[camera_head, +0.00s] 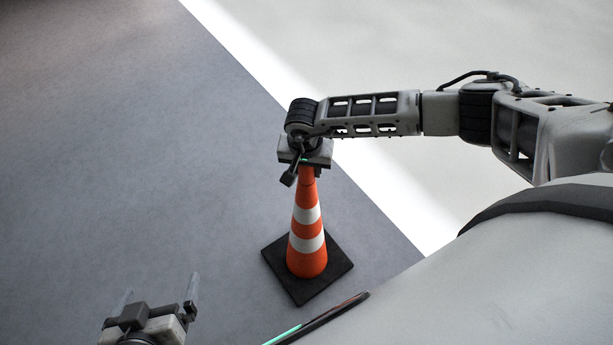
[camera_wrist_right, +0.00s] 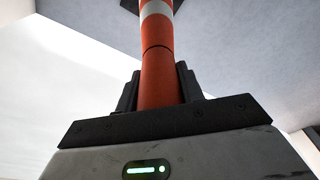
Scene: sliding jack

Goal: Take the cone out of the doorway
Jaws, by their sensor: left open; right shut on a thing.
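The orange cone (camera_head: 307,225) with white bands and a black square base (camera_head: 334,274) appears upright in the head view, near the middle. My right gripper (camera_head: 306,168) is at the cone's top and shut on it. In the right wrist view the cone (camera_wrist_right: 158,62) runs up between the two dark fingers of my right gripper (camera_wrist_right: 158,88). The cone's tip is hidden by the gripper. I cannot tell whether the base touches the floor. My left gripper (camera_head: 160,300) is open and empty at the bottom left, apart from the cone.
Grey floor (camera_head: 130,150) lies clear to the left of the cone. A bright white strip (camera_head: 350,185) runs diagonally behind the cone, with a pale surface (camera_head: 400,45) beyond it. No other loose object shows.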

